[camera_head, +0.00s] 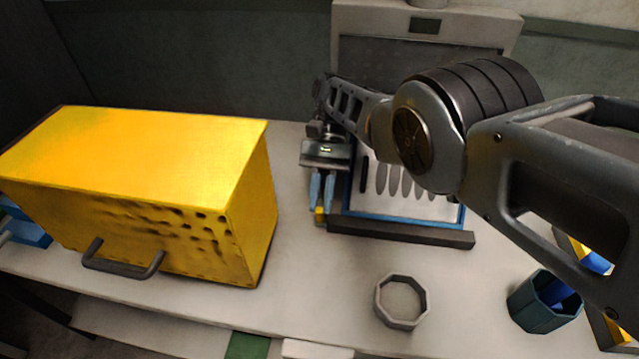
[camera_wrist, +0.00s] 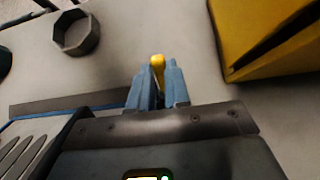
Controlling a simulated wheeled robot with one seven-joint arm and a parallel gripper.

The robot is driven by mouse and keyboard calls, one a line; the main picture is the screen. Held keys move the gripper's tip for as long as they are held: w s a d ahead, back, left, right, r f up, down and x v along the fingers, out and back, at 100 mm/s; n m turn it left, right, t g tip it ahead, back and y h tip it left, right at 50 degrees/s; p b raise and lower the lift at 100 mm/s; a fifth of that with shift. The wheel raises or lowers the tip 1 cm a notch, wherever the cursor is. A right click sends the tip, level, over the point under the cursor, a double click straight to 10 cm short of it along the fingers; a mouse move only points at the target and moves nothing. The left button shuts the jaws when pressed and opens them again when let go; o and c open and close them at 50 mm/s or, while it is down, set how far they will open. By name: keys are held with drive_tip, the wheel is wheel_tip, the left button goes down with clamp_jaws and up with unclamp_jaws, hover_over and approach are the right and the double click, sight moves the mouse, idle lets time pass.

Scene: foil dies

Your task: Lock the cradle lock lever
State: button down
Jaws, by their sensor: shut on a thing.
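The cradle (camera_head: 455,212) is a blue-edged tray with dark slots and a dark bar along its front, before a grey upright panel. The lock lever (camera_wrist: 157,62) shows in the wrist view as a small yellow knob between the blue fingers. In the head view its yellow end (camera_head: 320,216) shows at the fingertips, by the cradle's front left corner. My gripper (camera_head: 322,204) points down there and is shut on the lever; it also shows in the wrist view (camera_wrist: 159,72). The fingers hide the rest of the lever, so its angle is unclear.
A large yellow box (camera_head: 130,160) with a dark handle stands to the left, with a narrow gap to my gripper. A grey open ring (camera_head: 388,316) lies in front. A teal cup (camera_head: 530,318) holding something blue stands at the right. The table between is clear.

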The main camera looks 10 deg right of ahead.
idle(0.4)
drive_tip(key=c, duration=1.1)
unclamp_jaws()
drive_tip(key=shift+r, duration=0.1)
